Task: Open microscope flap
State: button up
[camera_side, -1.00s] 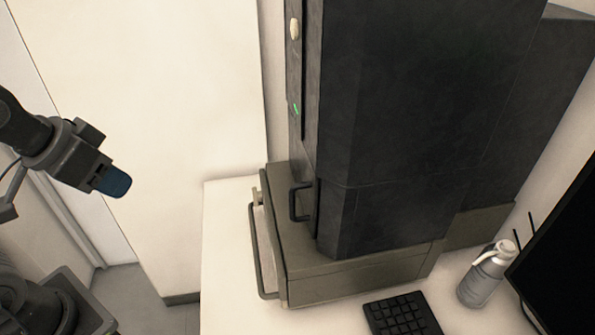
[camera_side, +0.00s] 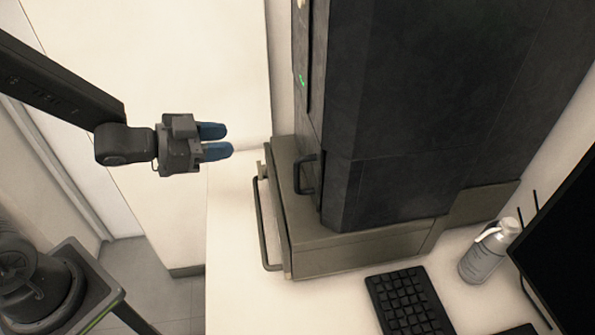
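The microscope (camera_side: 420,130) is a tall dark cabinet on a grey-green base (camera_side: 350,245) on a white table. A small dark handle (camera_side: 305,174) sits low on the cabinet's left-facing front, likely on the flap, which looks shut. A longer dark bar handle (camera_side: 262,225) runs along the front of the base. My gripper (camera_side: 222,142) has two blue fingertips with a gap between them. It is open and empty, to the left of the microscope and apart from both handles, pointing right toward the cabinet.
A black keyboard (camera_side: 405,300) lies on the table (camera_side: 230,290) in front of the base. A grey bottle (camera_side: 482,258) and a dark monitor (camera_side: 565,235) stand at the right. The space between my gripper and the small handle looks clear.

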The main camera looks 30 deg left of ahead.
aim_at(297, 187)
jog(key=s+d+f+m+g+h, duration=0.1)
jog(key=s+d+m+g+h, duration=0.2)
jog(key=s+d+h, duration=0.35)
jog(key=shift+h, duration=0.75)
jog(key=x, duration=0.4)
jog(key=w+x, duration=0.1)
jog(key=x, duration=0.3)
jog(key=w+a+x, duration=0.1)
jog(key=x, duration=0.3)
jog(key=shift+w+d+f, duration=0.1)
jog(key=shift+w+d, duration=0.05)
jog(key=shift+d, duration=0.1)
jog(key=shift+c, duration=0.5)
grip_shut()
